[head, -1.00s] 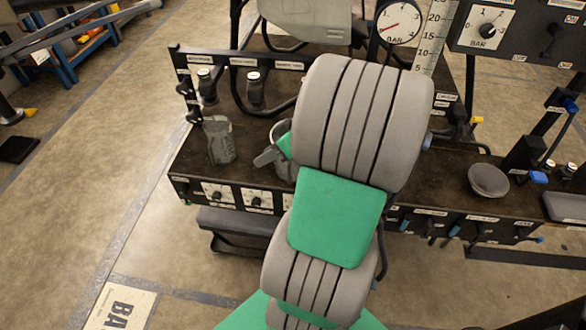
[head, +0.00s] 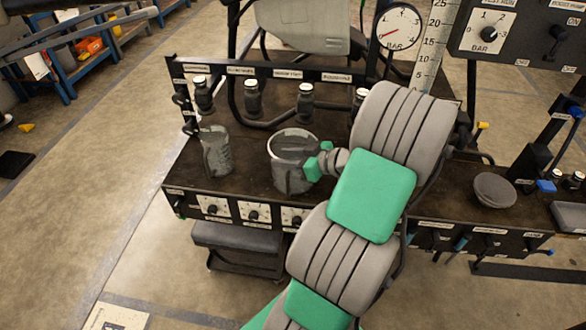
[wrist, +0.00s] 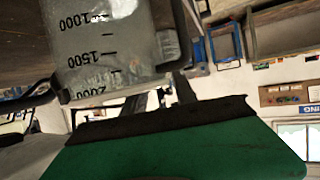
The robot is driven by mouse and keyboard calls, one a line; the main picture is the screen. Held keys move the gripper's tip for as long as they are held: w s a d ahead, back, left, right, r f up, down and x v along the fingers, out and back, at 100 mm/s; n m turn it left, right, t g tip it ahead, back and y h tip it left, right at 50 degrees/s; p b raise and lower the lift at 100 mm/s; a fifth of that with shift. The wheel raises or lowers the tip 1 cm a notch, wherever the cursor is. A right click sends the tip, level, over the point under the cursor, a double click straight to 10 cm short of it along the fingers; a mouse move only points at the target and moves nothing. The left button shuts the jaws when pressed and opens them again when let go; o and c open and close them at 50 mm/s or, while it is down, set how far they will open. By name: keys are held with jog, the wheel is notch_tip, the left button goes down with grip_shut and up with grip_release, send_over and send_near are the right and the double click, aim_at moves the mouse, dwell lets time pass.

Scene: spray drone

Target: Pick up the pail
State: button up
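The grey pail (head: 287,178) stands upright on the dark bench, left of my arm, with its round mouth upward. My gripper (head: 315,158) is at the pail's right side, close to its rim. Its two green-tipped fingers look apart with nothing between them. I cannot tell whether a finger touches the pail. In the wrist view, the dark fingers (wrist: 160,98) point at a grey translucent vessel (wrist: 115,45) with volume marks, very close. I cannot tell for sure whether this is the pail.
A grey jug (head: 216,152) stands left of the pail. Several dark capped bottles (head: 252,97) hang on the rack behind. A grey bowl (head: 494,190) sits on the bench at right. Dials line the bench's front edge.

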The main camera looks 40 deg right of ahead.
jog(key=shift+w+a+f, duration=0.15)
jog(key=shift+w+f, duration=0.1)
jog(key=shift+w, duration=0.3)
jog(key=shift+c, duration=0.3)
grip_shut()
dwell(0.7)
